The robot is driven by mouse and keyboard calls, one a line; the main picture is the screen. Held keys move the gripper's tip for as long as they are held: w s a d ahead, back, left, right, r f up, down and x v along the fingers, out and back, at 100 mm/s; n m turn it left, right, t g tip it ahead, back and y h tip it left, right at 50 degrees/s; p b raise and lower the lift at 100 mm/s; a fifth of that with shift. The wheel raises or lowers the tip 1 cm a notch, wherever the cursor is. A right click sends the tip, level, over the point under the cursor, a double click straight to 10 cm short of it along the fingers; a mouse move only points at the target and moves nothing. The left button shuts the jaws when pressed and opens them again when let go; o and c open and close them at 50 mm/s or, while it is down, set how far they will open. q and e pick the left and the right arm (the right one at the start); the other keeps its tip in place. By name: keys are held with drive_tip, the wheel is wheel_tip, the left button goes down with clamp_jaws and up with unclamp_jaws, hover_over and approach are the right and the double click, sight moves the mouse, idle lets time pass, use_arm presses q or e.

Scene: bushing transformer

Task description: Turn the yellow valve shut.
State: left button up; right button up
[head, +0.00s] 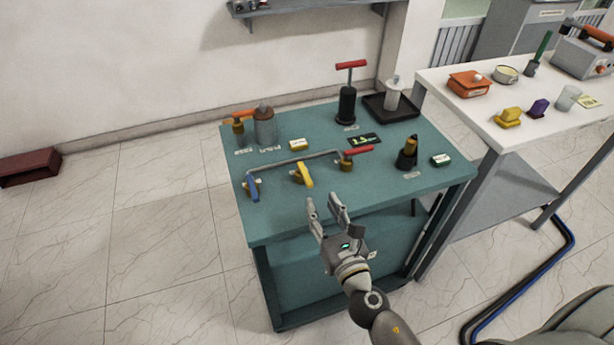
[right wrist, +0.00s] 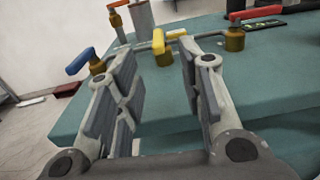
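The yellow valve (head: 302,174) sits on the teal table (head: 400,196), in the middle of a grey pipe between a blue-handled valve (head: 252,187) and a red-handled valve (head: 352,155). In the right wrist view the yellow handle (right wrist: 158,42) tops a brass body and shows beyond the gap between the fingers. My right gripper (head: 326,208) is open and empty, in front of the yellow valve and apart from it, near the table's front edge. The same gripper fills the right wrist view (right wrist: 160,95). My left gripper is not in view.
A black pump with a red T-handle (head: 348,95), a grey canister (head: 265,128) and a dark tray (head: 377,107) stand at the back of the teal table. A black cone-shaped item (head: 407,155) stands at the right. A white table (head: 480,108) adjoins on the right.

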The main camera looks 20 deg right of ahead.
drive_tip(key=p, duration=0.2)
approach(299, 162)
drive_tip(key=w, duration=0.5)
drive_tip(key=shift+d+f, duration=0.1)
drive_tip(key=shift+f, duration=0.1)
drive_tip(key=shift+c, duration=0.4)
clamp_jaws()
